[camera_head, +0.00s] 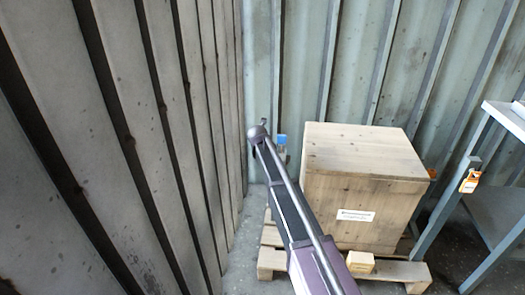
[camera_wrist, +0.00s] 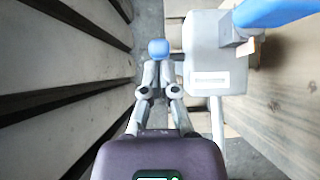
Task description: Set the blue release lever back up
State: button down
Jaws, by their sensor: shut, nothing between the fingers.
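The blue release lever (camera_wrist: 275,12) is at the top right of the wrist view, on a pale grey housing (camera_wrist: 213,55), and runs out of the frame. A small blue part, probably the lever, shows in the head view (camera_head: 281,138) just right of my arm's end. My gripper (camera_wrist: 158,55) has its fingers together, left of the housing and apart from the lever. A rounded blue piece shows at the fingertips; I cannot tell whether it is part of the gripper. In the head view my arm hides much of the housing.
A wooden crate (camera_head: 362,185) on a pallet (camera_head: 393,270) stands right of my arm. A corrugated wall (camera_head: 150,140) runs close along the left. A metal table (camera_head: 500,190) with an orange tag (camera_head: 469,182) is at the far right. A narrow floor strip separates wall and pallet.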

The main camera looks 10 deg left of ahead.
jog(key=shift+w+r, duration=0.25)
jog(key=shift+w, duration=0.45)
jog(key=shift+w+d, duration=0.1)
jog(key=shift+w, duration=0.1)
jog(key=shift+w+r+p, duration=0.1)
jog(key=shift+r+p, duration=0.1)
jog(key=shift+p, duration=0.15)
jog(key=shift+r+p, duration=0.5)
jog(key=shift+p, duration=0.05)
jog(key=shift+r, duration=0.3)
jog(key=shift+s, duration=2.2)
jog(key=w+r+p, duration=0.3)
jog(key=r+p, duration=0.6)
jog(key=shift+p, duration=0.3)
